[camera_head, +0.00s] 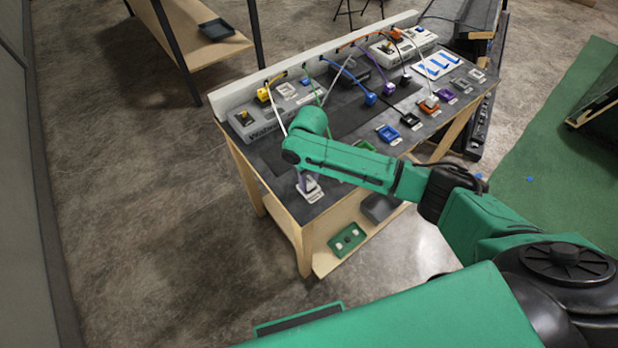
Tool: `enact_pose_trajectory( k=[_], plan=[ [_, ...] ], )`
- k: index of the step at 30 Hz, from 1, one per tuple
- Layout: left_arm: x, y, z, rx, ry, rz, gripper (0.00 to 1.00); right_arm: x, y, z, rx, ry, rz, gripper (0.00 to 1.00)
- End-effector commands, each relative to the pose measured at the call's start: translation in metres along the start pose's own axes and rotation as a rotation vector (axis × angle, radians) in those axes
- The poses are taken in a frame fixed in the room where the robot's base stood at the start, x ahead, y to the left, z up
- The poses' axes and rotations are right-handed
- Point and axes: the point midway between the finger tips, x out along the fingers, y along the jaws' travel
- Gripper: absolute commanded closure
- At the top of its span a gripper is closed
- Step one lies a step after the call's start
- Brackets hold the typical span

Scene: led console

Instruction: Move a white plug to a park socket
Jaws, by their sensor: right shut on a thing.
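My right arm reaches in from the right over the front left corner of the table. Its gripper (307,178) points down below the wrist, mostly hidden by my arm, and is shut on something. A white cable (276,112) runs from the back rail down behind the wrist, but the plug at its end is hidden. A light socket plate (310,194) lies right under the gripper at the table's front left edge. I cannot tell whether the held plug touches it. Another white cable (338,76) arches down at the middle of the table. My left gripper is out of view.
A grey console (262,128) stands at the back left, another (401,46) at the back right. Blue (388,133) and black (411,120) sockets line the front right. A green tray (347,240) lies on the lower shelf.

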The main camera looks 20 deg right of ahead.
Motion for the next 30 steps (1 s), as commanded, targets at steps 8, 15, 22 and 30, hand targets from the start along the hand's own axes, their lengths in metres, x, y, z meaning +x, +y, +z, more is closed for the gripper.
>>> enact_pose_trajectory(
  k=[8, 15, 22, 30],
  plan=[
    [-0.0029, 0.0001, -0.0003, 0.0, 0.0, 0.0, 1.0, 0.0003, -0.0003, -0.0004, 0.0, 0.001, -0.001, 1.0],
    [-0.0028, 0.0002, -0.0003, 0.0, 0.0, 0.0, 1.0, 0.0002, -0.0002, -0.0004, 0.0, 0.001, 0.0, 0.29],
    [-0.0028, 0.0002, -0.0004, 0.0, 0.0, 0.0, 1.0, 0.0005, -0.0001, -0.0002, 0.0, 0.001, 0.0, 0.29],
    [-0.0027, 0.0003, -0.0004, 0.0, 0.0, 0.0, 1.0, 0.0008, -0.0001, 0.0001, 0.0, 0.0, 0.0, 0.0]
  ],
)
